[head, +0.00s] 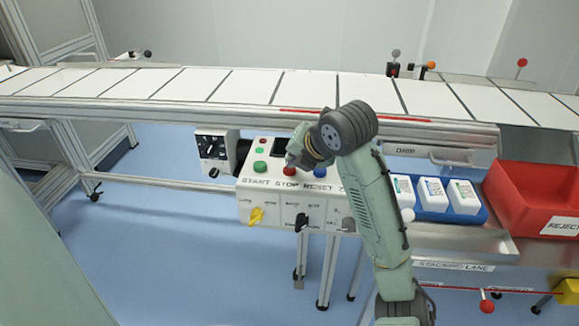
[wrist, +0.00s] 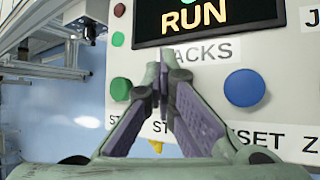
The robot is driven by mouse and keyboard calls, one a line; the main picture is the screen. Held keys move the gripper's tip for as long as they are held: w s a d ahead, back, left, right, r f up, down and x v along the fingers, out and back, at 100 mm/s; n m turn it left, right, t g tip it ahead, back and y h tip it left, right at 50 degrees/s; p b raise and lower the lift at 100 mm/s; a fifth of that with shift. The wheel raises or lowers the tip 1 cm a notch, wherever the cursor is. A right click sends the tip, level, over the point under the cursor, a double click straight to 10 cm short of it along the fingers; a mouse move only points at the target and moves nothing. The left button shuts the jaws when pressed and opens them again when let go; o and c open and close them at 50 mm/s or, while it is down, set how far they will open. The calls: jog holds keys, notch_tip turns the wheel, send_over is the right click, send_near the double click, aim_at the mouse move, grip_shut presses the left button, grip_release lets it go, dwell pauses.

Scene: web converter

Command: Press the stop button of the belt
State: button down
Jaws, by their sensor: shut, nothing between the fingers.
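The control box (head: 265,205) under the belt has a row of buttons labelled START, STOP and RESET. The red stop button (head: 290,171) shows partly below my gripper (head: 293,160) in the head view. In the wrist view my gripper (wrist: 160,85) is shut and empty, its fingertips between the green start button (wrist: 121,89) and the blue reset button (wrist: 245,87). The fingers hide the stop button there. I cannot tell whether the fingertips touch it. The display (wrist: 205,20) reads RUN.
The belt (head: 250,87) runs across behind the box. A yellow knob (head: 256,215) and a black knob (head: 301,222) are on the box's front. To the right are a blue tray (head: 432,216) with white packs and a red reject bin (head: 530,200).

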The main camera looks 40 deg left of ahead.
jog(key=shift+r, duration=0.1)
jog(key=shift+r+p, duration=0.8)
jog(key=shift+r, duration=0.1)
jog(key=shift+r, duration=0.1)
notch_tip(320, 180, up, 5)
jog(key=p, duration=0.3)
jog(key=shift+p, duration=0.35)
dwell(0.5)
